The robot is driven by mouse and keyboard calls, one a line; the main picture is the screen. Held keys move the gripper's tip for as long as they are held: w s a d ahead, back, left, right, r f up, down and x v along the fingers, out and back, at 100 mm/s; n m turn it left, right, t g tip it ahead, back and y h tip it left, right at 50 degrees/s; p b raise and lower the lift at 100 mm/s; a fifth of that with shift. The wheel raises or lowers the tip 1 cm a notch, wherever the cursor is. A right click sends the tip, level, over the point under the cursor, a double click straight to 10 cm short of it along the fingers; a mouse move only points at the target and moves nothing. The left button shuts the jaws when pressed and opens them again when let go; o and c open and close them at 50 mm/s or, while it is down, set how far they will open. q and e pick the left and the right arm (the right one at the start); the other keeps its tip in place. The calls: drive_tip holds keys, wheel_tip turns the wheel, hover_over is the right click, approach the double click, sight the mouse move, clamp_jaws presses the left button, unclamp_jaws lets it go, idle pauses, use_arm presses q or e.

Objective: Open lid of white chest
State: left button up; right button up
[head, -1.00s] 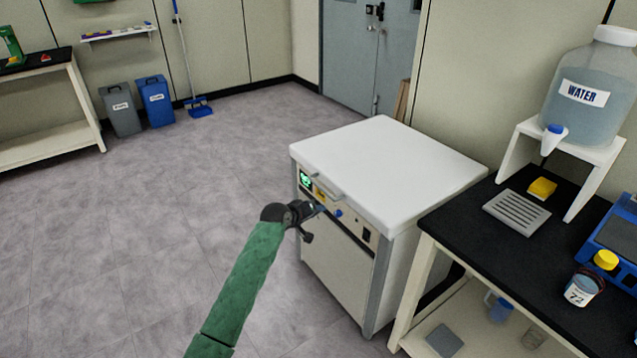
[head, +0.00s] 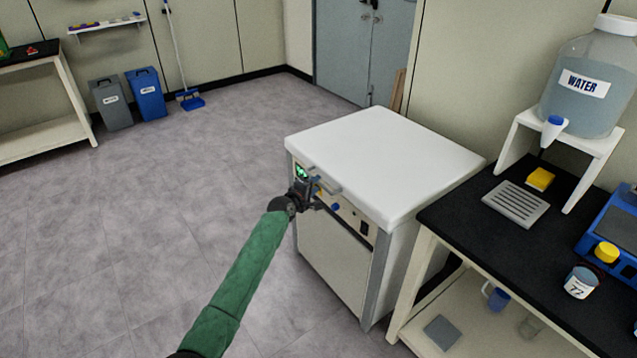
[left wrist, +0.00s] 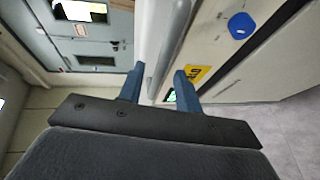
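The white chest (head: 385,165) stands beside the black-topped bench with its lid (head: 380,150) down. A grey bar handle (head: 325,181) sits on the lid's front edge, above a panel with a green display and a blue knob. My left gripper (head: 309,190) is at the chest's front, close to the handle. In the left wrist view its two blue fingers (left wrist: 159,80) are apart, and the handle bar (left wrist: 165,50) shows between and beyond them. I cannot tell whether they touch it. My right gripper is out of view.
The black-topped bench (head: 480,235) stands close to the chest's right, with a water jug (head: 585,90), a slotted tray (head: 516,204) and a labelled cup (head: 581,282). The floor left of the chest is clear. Two bins (head: 147,95) stand far back.

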use_arm(q)
drive_tip(key=shift+x, duration=1.55)
clamp_jaws()
